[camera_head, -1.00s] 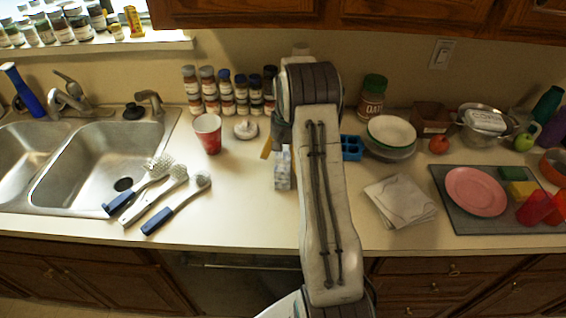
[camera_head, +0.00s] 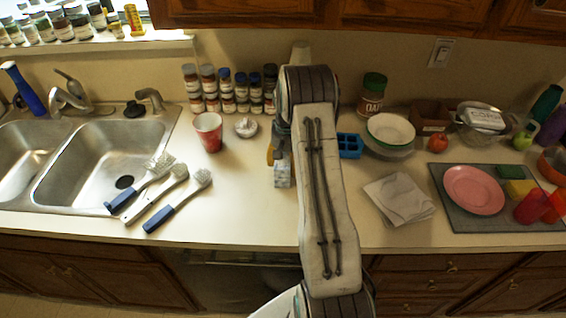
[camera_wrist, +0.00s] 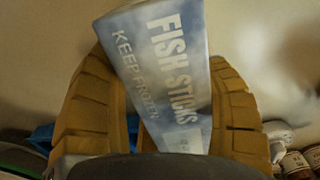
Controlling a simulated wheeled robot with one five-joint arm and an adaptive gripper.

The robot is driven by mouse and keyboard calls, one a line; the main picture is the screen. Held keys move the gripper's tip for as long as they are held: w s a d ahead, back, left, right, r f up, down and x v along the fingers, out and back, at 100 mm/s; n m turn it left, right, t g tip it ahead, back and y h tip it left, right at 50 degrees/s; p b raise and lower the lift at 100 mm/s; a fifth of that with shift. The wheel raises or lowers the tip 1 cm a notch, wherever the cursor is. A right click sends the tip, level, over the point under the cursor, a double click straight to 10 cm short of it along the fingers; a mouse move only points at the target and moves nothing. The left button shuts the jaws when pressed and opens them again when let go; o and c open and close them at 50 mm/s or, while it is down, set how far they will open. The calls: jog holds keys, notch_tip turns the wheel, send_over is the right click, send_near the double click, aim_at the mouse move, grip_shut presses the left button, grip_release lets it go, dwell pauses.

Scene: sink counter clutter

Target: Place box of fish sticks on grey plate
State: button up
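The box of fish sticks (camera_wrist: 170,70) fills the middle of the wrist view, tilted, with its printed face toward the camera. It sits between the two ridged yellow-brown fingers of my gripper (camera_wrist: 160,100), which is shut on it. In the head view the white-blue box (camera_head: 282,176) shows just left of my arm, and my gripper (camera_head: 273,153) is mostly hidden behind the arm. A grey plate (camera_head: 388,154) appears on the counter to the right of my arm, largely covered by a white, green-rimmed dish (camera_head: 391,130).
A blue tray (camera_head: 350,146) stands between my arm and the dishes. A folded cloth (camera_head: 398,199) lies in front of them. A grey mat (camera_head: 453,213) bears a pink plate (camera_head: 474,190). A red cup (camera_head: 208,132) and several brushes are left; counter between them and my arm is clear.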

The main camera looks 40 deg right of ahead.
jog(key=c, duration=0.7)
jog(key=shift+w+r+b, duration=0.1)
jog(key=shift+r+b, duration=0.3)
jog(key=shift+r, duration=0.4)
notch_tip(320, 180, up, 2)
jog(key=shift+r+b, duration=0.1)
jog(key=shift+b, duration=0.3)
jog(key=shift+s+d+r+b, duration=0.5)
jog(key=shift+s+d+r, duration=0.65)
jog(key=shift+s, duration=0.5)
jog(key=shift+s+d+r+b, duration=0.5)
jog(key=shift+s+d+r, duration=0.5)
jog(key=shift+s+r, duration=0.45)
jog(key=shift+s+d+r+b, duration=0.5)
jog(key=shift+s+d+r, duration=0.6)
jog(key=shift+s, duration=0.7)
